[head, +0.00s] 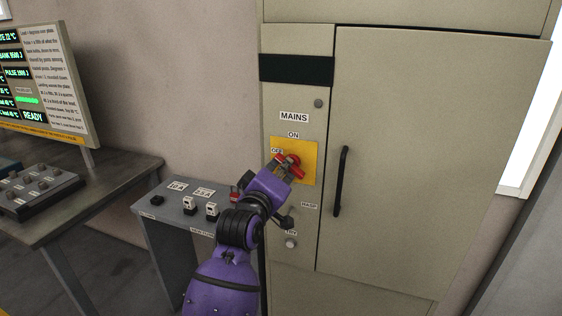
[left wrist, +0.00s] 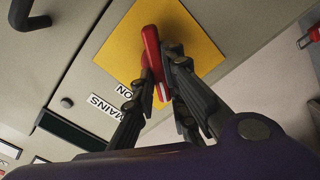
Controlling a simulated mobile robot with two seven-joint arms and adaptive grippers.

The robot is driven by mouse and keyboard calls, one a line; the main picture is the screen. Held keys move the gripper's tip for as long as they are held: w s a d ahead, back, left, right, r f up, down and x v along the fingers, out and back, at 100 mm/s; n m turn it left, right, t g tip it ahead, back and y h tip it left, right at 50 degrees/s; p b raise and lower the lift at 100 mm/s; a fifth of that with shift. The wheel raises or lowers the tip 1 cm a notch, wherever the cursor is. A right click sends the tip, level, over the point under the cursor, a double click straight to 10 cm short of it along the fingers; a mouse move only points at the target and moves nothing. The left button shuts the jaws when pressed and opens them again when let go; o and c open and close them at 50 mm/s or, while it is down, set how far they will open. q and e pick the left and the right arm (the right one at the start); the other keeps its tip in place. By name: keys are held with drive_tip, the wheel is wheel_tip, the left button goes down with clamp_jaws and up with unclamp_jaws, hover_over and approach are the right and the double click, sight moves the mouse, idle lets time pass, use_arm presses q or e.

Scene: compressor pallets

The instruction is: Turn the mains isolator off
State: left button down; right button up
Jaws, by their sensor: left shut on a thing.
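The mains isolator is a red handle (head: 288,160) on a yellow plate (head: 308,172), set in the beige cabinet under the MAINS and ON labels. The OFF label, left of the handle, is partly covered. My left gripper (head: 291,170) is at the handle and hides part of it. In the left wrist view the two fingers (left wrist: 162,66) are shut on the red handle (left wrist: 152,48), one on each side. The yellow plate (left wrist: 120,50) lies behind it. The handle's exact angle is hard to tell. My right gripper is not in view.
The cabinet door with a black handle (head: 341,181) is right of the isolator. A knob (head: 291,242) sits below, near my wrist. A grey console (head: 168,216) with switches stands close left of my arm. A desk (head: 95,190) with a control box is farther left.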

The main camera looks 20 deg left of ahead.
use_arm(q)
drive_tip(key=n+p, duration=0.2)
drive_tip(key=n, duration=0.4)
drive_tip(key=shift+f, duration=0.15)
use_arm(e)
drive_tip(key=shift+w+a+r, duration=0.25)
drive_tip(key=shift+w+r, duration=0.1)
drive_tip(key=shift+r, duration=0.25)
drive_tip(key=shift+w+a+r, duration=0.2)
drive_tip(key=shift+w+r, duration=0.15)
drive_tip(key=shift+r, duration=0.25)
use_arm(q)
drive_tip(key=shift+n, duration=0.4)
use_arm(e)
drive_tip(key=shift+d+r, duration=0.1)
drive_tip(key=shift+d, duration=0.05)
use_arm(q)
drive_tip(key=c, duration=1.8)
unclamp_jaws()
drive_tip(key=shift+o, duration=0.2)
drive_tip(key=shift+f, duration=0.1)
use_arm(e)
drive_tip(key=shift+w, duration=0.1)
